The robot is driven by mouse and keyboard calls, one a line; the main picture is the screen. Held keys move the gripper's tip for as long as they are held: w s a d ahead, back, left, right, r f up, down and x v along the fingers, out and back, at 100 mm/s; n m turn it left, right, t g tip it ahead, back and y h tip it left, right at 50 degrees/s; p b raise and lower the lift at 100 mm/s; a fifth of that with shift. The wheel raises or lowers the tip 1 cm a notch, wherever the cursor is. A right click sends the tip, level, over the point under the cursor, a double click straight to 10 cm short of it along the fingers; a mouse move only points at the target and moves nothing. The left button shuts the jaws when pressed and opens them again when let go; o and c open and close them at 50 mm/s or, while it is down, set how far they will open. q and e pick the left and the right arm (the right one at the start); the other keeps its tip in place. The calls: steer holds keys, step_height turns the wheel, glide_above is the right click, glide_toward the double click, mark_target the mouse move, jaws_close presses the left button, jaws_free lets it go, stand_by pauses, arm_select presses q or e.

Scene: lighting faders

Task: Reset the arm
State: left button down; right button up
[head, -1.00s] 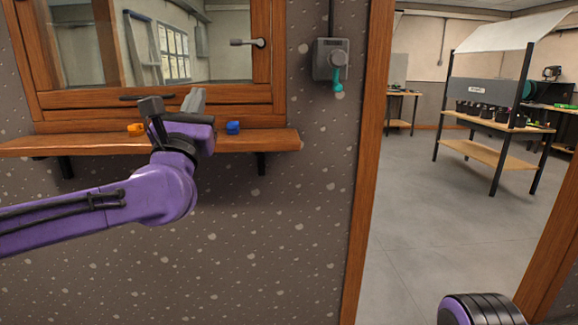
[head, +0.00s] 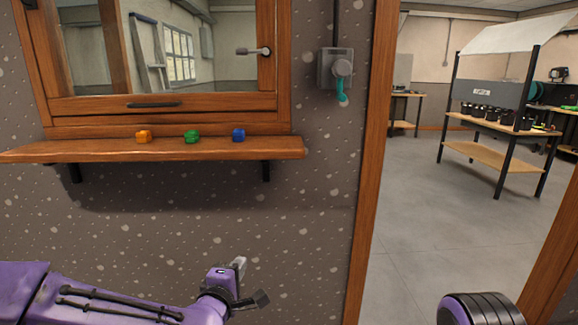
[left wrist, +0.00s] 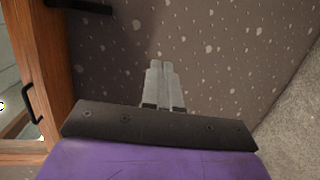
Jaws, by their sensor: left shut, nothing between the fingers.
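My left arm comes in low from the left in the head view. Its left gripper (head: 241,268) is below the wooden shelf and in front of the speckled wall, apart from both. In the left wrist view the left gripper's two grey fingers (left wrist: 161,70) lie together, shut and empty, with the speckled wall beyond them. My right gripper is not in view. A purple and black rounded part at the bottom right of the head view looks like mine.
A wooden shelf (head: 80,151) under the window carries an orange piece (head: 143,136), a green piece (head: 192,136) and a blue piece (head: 238,134). A grey switch box (head: 338,70) with a teal handle is on the wall. An open doorway on the right shows a workbench (head: 497,125).

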arm_select(q)
steer(key=s+a+f+m+g+y+p, duration=0.1)
steer(key=s+a+f+m+g+p, duration=0.15)
steer(key=s+f, duration=0.6)
steer(key=s+a+f+m+g+y+p, duration=0.1)
steer(key=s+a+f+m+g, duration=0.3)
steer(key=f, duration=0.7)
steer(key=s+a+f+m+g+y+p, duration=0.1)
steer(key=s+a, duration=0.5)
steer(key=s, duration=0.6)
steer(key=s+a+f+m+g+y+p, duration=0.2)
steer(key=s+a+f+g, duration=0.3)
steer(key=s, duration=0.8)
steer(key=shift+s+a+f+y+p, duration=0.15)
steer(key=shift+a+f+y+p, duration=0.25)
steer(key=shift+a+y+p, duration=0.25)
